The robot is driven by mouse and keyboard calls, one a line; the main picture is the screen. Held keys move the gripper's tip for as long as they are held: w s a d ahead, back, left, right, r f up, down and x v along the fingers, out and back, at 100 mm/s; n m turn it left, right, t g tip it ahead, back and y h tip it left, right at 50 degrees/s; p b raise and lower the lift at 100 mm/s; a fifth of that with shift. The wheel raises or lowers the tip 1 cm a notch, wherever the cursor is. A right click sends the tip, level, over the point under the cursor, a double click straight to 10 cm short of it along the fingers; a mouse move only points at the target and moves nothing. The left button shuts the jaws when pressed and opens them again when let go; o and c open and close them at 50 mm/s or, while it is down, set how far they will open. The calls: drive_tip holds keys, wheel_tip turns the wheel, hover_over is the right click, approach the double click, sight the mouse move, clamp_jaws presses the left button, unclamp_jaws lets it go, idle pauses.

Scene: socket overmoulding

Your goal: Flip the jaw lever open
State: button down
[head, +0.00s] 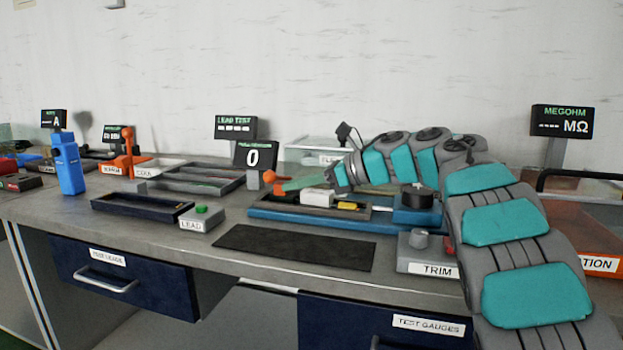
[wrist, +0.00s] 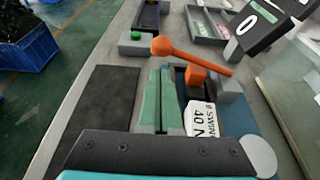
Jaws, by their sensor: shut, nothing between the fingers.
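The jaw lever (wrist: 200,57) is an orange rod with a ball end, lying across the wrist view just beyond my fingertips. Its orange ball (head: 269,177) also shows in the head view, left of the blue-based fixture (head: 290,219). My gripper (wrist: 161,72) is shut and empty, its green fingers together, with the tips close to the ball end; I cannot tell whether they touch. In the head view my gripper (head: 285,186) reaches left over the fixture toward the ball. An orange block (wrist: 196,76) and a white block (wrist: 203,118) labelled 40 N sit beside my fingers.
A display reading 0 (head: 255,156) stands behind the lever. A dark mat (head: 296,247) lies clear in front of the fixture. The LEAD button box (head: 201,219) is to the left and the TRIM knob box (head: 425,254) to the right.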

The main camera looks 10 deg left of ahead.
drive_tip(key=shift+x, duration=1.75)
drive_tip(key=shift+r+m, duration=0.3)
